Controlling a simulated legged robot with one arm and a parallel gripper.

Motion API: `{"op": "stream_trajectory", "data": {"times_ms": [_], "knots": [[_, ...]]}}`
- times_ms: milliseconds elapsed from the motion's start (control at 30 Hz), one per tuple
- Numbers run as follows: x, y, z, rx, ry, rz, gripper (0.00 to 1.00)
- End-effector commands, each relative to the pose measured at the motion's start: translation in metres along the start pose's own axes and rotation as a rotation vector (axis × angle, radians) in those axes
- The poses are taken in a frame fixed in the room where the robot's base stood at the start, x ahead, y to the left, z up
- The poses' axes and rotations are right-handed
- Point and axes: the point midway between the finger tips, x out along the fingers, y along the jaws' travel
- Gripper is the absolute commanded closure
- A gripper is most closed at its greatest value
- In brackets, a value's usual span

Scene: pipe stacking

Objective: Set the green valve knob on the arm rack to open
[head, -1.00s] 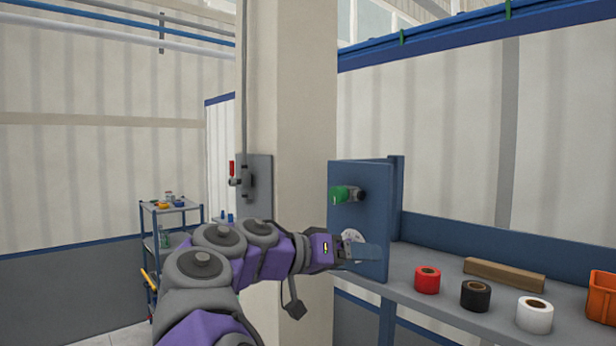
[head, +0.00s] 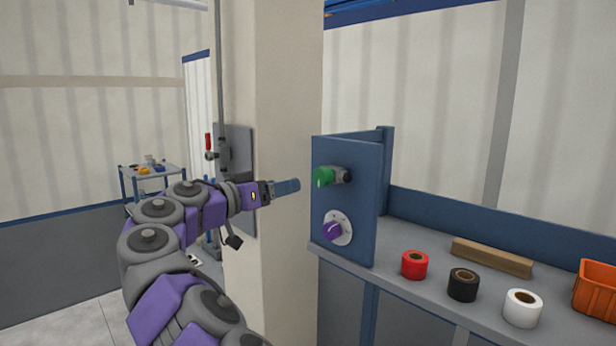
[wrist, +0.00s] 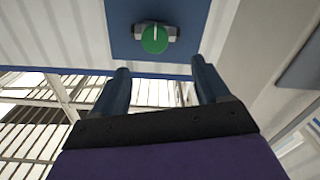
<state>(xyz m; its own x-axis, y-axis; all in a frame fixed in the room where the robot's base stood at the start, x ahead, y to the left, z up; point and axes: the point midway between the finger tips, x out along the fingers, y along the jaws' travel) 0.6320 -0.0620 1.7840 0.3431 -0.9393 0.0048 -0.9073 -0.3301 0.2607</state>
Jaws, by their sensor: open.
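The green valve knob (head: 323,177) sits on a grey fitting on the upper part of the blue rack panel (head: 360,215). In the wrist view the green knob (wrist: 155,40) shows face-on with a pale line across it, beyond and between my fingers. My gripper (head: 297,185) is just left of the knob in the head view, apart from it. In the wrist view my gripper (wrist: 160,82) has its two blue fingers spread with nothing between them. A purple knob on a white dial (head: 336,229) is below the green one.
A grey bench (head: 440,290) extends right of the panel, with red (head: 415,265), black (head: 463,285) and white (head: 522,308) rolls, a wooden block (head: 492,258) and an orange bin (head: 597,288). A beige column (head: 285,100) stands behind my arm, with a red-handled switch (head: 208,143).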

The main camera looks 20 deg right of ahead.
Motion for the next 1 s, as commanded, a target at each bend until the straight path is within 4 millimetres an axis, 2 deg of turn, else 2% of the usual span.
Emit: {"op": "stream_trajectory", "data": {"times_ms": [33, 100, 400, 767, 1000], "knots": [[0.015, 0.004, -0.001, -0.001, -0.005, 0.006, 0.25], [0.03, 0.005, 0.0, -0.002, -0.007, 0.008, 0.25], [0.072, 0.0, -0.003, -0.004, 0.003, 0.007, 0.25], [0.098, 0.0, -0.002, -0.003, 0.005, 0.003, 0.25], [0.105, 0.002, -0.001, -0.001, 0.0, 0.004, 0.27]]}}
